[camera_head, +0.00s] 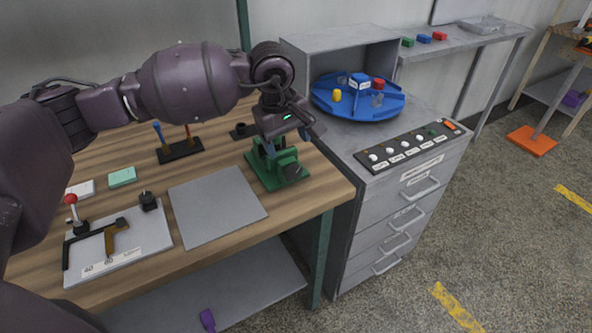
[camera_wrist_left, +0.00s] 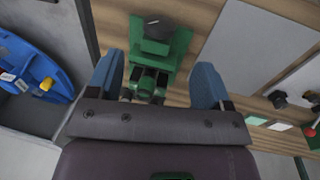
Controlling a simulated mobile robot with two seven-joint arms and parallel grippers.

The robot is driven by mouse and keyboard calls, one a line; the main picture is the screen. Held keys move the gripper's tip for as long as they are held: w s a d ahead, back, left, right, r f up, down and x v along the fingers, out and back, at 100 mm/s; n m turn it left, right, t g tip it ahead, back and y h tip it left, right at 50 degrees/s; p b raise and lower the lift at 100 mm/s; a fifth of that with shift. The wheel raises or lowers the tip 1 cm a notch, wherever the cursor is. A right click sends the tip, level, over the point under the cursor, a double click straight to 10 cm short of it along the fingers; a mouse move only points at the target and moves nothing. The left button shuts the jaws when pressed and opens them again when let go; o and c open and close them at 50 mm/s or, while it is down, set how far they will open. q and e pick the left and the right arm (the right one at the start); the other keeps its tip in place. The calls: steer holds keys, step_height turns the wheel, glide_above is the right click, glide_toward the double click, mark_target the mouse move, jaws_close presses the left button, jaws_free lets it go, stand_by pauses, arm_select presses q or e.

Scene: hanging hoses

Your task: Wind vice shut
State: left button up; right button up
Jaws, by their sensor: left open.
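The green vice (camera_head: 276,166) stands on the right end of the wooden workbench (camera_head: 230,148). My left gripper (camera_head: 300,136) is over the back of the vice, pointing down. In the left wrist view its two blue-grey fingers (camera_wrist_left: 158,84) are spread apart, one on each side of the vice's near end. I cannot tell whether they touch it. My right gripper is not in view.
A grey mat (camera_head: 217,206) lies left of the vice. A grey drawer cabinet (camera_head: 400,205) with a switch panel (camera_head: 412,146) and a blue round tray (camera_head: 345,108) stands close on the right. A tool holder (camera_head: 180,150) is behind the mat.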

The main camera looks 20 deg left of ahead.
mark_target(293, 168)
arm_select(q)
steer(key=f, duration=0.3)
steer(key=f+b, duration=0.1)
steer(key=f, duration=0.2)
steer(key=w+d+f, duration=0.1)
steer(key=f, duration=0.3)
steer(key=shift+w+d+f, duration=0.1)
steer(key=c, duration=0.9)
